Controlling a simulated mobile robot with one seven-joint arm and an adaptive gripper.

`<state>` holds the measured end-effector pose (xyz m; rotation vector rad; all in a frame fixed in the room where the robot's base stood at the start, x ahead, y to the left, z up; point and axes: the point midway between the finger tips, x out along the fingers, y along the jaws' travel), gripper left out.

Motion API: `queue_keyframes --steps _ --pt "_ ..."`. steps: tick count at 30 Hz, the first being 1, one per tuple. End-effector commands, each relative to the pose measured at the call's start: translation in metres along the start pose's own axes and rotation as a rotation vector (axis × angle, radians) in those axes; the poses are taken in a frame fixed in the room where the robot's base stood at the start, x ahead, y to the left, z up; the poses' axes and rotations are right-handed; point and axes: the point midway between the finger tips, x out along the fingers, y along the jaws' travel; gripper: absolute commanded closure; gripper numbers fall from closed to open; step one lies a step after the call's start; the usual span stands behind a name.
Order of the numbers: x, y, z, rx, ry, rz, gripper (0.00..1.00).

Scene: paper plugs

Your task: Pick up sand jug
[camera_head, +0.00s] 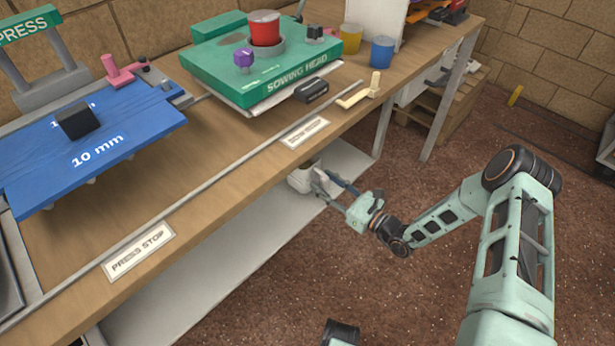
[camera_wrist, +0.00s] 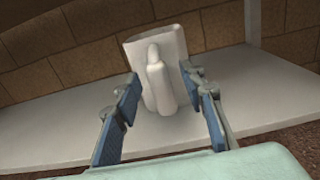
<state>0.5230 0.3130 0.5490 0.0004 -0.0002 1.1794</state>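A white jug (camera_wrist: 158,65) with an upright handle facing me stands on the pale lower shelf, slightly tilted in the wrist view; I take it for the sand jug. In the head view the jug (camera_head: 301,179) shows only partly under the bench edge. My gripper (camera_wrist: 160,82) is open, its blue-padded fingers on either side of the jug's handle. A gap shows at the left finger; whether the right finger touches the jug I cannot tell. In the head view my gripper (camera_head: 326,186) reaches in below the bench top. The jug's contents are hidden.
The wooden bench top (camera_head: 230,150) overhangs the lower shelf (camera_head: 200,285). A bench leg (camera_head: 383,120) stands right of the jug. On top sit a green sowing head (camera_head: 225,62), a blue press plate (camera_head: 140,115), and yellow (camera_head: 351,38) and blue (camera_head: 382,52) cups. Open floor lies in front.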

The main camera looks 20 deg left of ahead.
Motion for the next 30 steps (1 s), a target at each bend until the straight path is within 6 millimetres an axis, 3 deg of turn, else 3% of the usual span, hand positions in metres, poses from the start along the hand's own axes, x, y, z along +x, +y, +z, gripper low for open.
queue_keyframes --steps 4,11,21,30 --pt "0.0122 -0.0006 -0.0008 -0.001 0.001 0.000 0.62" --pt "0.0130 -0.0008 0.0000 -0.001 0.001 -0.001 0.62" --pt "0.0127 -0.0007 -0.0001 -0.001 0.001 -0.001 1.00" --pt "0.0128 -0.0007 0.0008 -0.001 0.000 -0.001 1.00"
